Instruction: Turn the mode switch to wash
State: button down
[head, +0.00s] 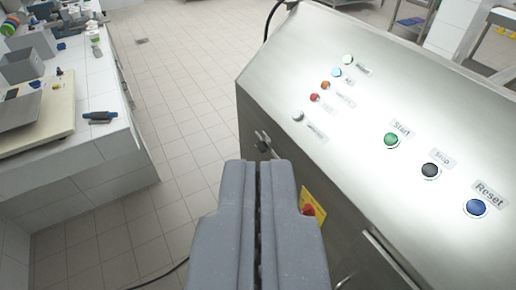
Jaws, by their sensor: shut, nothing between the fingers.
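My gripper (257,163) is at the bottom middle, its two grey fingers closed together with nothing between them. It points at the steel cabinet (460,110) of the filler, left of its sloped control panel. I cannot make out for certain which part is the mode switch. A pale round fitting (298,116) with a small unreadable label sits at the panel's lower left. A dark fitting (262,140) is on the cabinet's front face, just beyond my fingertips; contact cannot be told. A red knob (308,209) on a yellow plate is partly hidden by my right finger.
Green Start (391,140), black Stop (430,170) and blue Reset (475,207) buttons stand out of the panel. Several small coloured lamps line its left side. A tiled bench (100,150) with a scale is at left. Tiled floor (185,85) between is clear.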

aim_at(262, 146)
jog(key=u, duration=0.5)
jog(key=k, duration=1.25)
jog(key=u, duration=0.35)
jog(key=i, duration=0.65)
jog(key=z, duration=0.45)
jog(key=i, duration=1.6)
jog(key=z, duration=0.05)
